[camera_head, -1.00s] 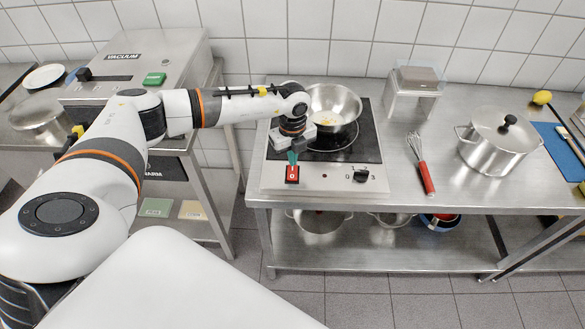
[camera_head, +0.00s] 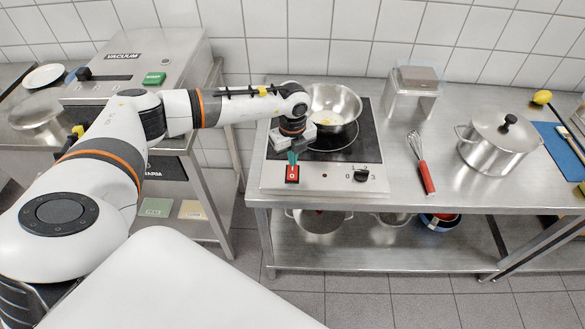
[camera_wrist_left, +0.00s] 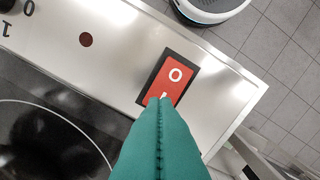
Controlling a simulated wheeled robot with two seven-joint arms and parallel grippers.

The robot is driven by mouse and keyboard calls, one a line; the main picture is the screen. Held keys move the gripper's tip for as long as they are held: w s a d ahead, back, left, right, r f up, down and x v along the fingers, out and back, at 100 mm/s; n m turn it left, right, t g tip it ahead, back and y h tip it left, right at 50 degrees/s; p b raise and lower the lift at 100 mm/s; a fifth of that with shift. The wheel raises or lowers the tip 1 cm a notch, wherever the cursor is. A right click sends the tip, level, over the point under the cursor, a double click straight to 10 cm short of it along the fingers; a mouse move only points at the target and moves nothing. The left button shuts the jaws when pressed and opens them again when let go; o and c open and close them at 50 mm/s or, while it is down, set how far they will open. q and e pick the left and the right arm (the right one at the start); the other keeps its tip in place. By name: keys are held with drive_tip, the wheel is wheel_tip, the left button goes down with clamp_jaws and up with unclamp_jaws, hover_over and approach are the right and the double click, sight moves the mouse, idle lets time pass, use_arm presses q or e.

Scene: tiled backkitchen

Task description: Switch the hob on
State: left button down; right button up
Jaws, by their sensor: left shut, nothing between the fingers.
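The hob (camera_head: 340,178) stands on the steel table with a black glass top and a steel front panel. Its red rocker switch (camera_head: 292,174), in a black frame, is at the panel's left. The switch also shows in the left wrist view (camera_wrist_left: 172,76), marked O at one end; the fingertips cover part of the other end. My left gripper (camera_head: 292,158) is shut and empty, its green fingertips (camera_wrist_left: 158,105) at the switch's edge. I cannot tell whether they touch it. A black knob (camera_head: 361,175) is at the panel's right. My right gripper is not in view.
A steel bowl (camera_head: 334,106) with food in it stands on the hob. A whisk (camera_head: 421,165) lies to the right, and a lidded pot (camera_head: 497,145) stands beyond it. The vacuum machine (camera_head: 135,75) is at the left. The tabletop between whisk and pot is clear.

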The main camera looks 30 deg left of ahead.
use_arm(q)
drive_tip(key=shift+f+b, duration=0.55)
drive_tip(key=shift+f, duration=0.35)
drive_tip(key=shift+r+p, duration=2.75)
drive_tip(key=shift+r, duration=0.85)
